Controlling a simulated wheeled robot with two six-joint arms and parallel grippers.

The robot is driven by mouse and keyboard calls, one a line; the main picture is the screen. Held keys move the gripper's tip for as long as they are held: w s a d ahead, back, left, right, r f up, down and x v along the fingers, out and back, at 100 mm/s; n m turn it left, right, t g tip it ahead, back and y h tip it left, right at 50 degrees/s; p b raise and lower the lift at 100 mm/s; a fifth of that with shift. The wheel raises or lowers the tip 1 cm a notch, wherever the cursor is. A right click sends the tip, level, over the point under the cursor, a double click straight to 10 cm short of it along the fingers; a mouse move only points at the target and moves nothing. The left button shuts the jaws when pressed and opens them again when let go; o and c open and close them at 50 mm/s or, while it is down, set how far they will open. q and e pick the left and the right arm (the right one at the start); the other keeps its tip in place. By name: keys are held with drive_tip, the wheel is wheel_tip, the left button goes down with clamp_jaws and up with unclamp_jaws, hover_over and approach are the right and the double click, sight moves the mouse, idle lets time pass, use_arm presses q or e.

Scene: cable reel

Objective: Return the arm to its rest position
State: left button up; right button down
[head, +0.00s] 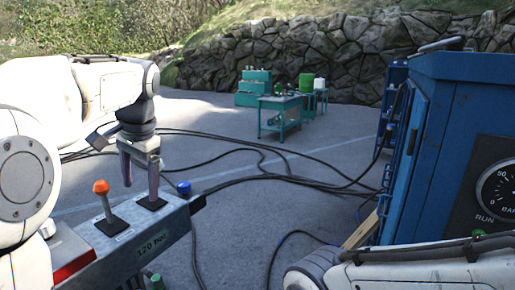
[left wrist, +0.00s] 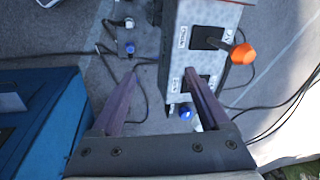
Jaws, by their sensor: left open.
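My left gripper (head: 140,190) hangs pointing down over the grey control box (head: 152,243), between its two levers. It is open with nothing between its fingers; the fingers also show apart in the left wrist view (left wrist: 160,75). The lever with the orange knob (head: 100,187) stands left of the gripper. The lever with the blue knob (head: 184,187) is to its right. In the left wrist view the blue knob (left wrist: 186,114) shows by the right finger; I cannot tell if they touch. My right arm (head: 400,270) lies across the bottom right, its gripper out of sight.
A blue machine cabinet (head: 455,105) with a gauge (head: 497,190) fills the right. Black cables (head: 270,178) run over the paving. A green workbench (head: 281,104) and a stone wall (head: 310,62) are farther back. The paving beyond the box is mostly open.

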use_arm(q)
drive_tip(key=s+d+f+m+h+b, duration=0.1)
drive_tip(key=s+d+f, duration=0.4)
drive_tip(key=d, duration=0.3)
drive_tip(key=s+d+f+m+h+b, duration=0.1)
drive_tip(key=s+d+f, duration=0.45)
drive_tip(key=d, duration=0.25)
drive_tip(key=s+d+f, duration=0.2)
drive_tip(key=s+f, duration=0.4)
drive_tip(key=s, duration=0.2)
drive_tip(key=s+d+f+m+g+h+b, duration=0.1)
drive_tip(key=s+d+f, duration=0.1)
drive_tip(key=s+f, duration=0.4)
drive_tip(key=s, duration=0.2)
drive_tip(key=shift+s+d+g, duration=0.3)
drive_tip(key=shift+s+d, duration=0.1)
